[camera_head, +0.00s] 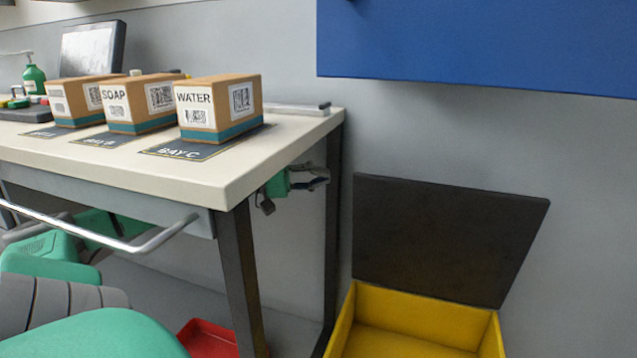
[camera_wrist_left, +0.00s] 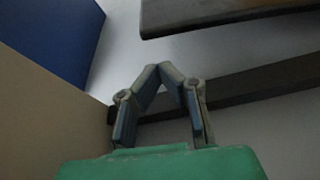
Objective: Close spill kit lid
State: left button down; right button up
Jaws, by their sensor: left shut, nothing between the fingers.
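The spill kit is a yellow box (camera_head: 415,323) on the floor at lower right in the head view. Its dark flat lid (camera_head: 445,240) stands open, tilted back towards the grey wall. What appears to be the lid's edge (camera_wrist_left: 230,15) crosses the top right of the left wrist view. My left gripper (camera_head: 325,179) is under the table's right end, near the rear leg, to the left of the lid and apart from it. In the left wrist view its fingertips (camera_wrist_left: 165,66) meet with nothing between them. My right gripper is not in view.
The white table (camera_head: 245,165) holds several boxes, including a WATER box (camera_head: 219,107). Its dark rear leg (camera_head: 334,210) stands between my left gripper and the lid; the leg also crosses the wrist view (camera_wrist_left: 250,84). A blue cabinet (camera_head: 480,40) hangs above. A red tray (camera_head: 205,340) lies below.

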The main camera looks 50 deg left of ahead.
pick_arm(q)
jog(key=b+x, duration=0.3)
jog(key=x, duration=0.3)
jog(key=shift+d, duration=0.1)
